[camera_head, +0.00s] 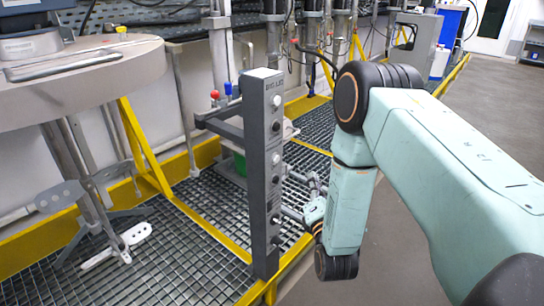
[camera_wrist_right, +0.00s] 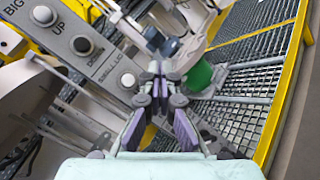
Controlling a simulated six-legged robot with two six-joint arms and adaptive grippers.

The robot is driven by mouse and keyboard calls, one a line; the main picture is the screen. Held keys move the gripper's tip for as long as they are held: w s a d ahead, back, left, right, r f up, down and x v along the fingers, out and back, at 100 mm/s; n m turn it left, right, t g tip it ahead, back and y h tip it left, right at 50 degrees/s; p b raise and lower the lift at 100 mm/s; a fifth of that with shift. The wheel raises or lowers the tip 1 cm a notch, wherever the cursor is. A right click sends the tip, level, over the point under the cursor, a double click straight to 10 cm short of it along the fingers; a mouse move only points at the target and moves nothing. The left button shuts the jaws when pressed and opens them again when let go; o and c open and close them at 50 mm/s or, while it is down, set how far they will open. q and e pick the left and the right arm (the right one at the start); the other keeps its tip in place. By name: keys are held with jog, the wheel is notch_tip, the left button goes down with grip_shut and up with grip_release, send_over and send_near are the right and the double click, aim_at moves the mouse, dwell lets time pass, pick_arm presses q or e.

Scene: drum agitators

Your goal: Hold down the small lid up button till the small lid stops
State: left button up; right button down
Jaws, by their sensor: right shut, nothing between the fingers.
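A dark grey control post (camera_head: 262,165) stands upright with "BIG LID" near its top and buttons down its face. In the right wrist view the post (camera_wrist_right: 62,58) runs diagonally, with a white button beside "UP", a black button beside "DOWN", and the "SMALL LID" label. A white button (camera_wrist_right: 128,80) just past that label appears to be the small lid up button. My right gripper (camera_head: 285,211) is shut and empty, close to the lower part of the post; its fingertips (camera_wrist_right: 160,70) lie just right of that button in the wrist view. I cannot tell whether they touch anything.
A large round drum lid (camera_head: 90,72) is on the left, with an agitator (camera_head: 120,240) below it. Yellow-edged grating (camera_head: 190,270) covers the floor around the post. A green object (camera_wrist_right: 198,76) is beyond the fingers. Open grey floor lies to the right.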

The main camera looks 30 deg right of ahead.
aim_at(275, 159)
jog(key=w+a+r+n+b, duration=0.1)
jog(key=w+a+n+b, duration=0.1)
jog(key=w, duration=0.5)
jog(key=shift+w+a+b, duration=0.25)
jog(key=shift+a+b, duration=0.4)
jog(key=shift+b, duration=0.55)
jog(key=shift+w, duration=0.15)
dwell(1.1)
jog(key=shift+w+a, duration=0.15)
jog(key=shift+w, duration=0.1)
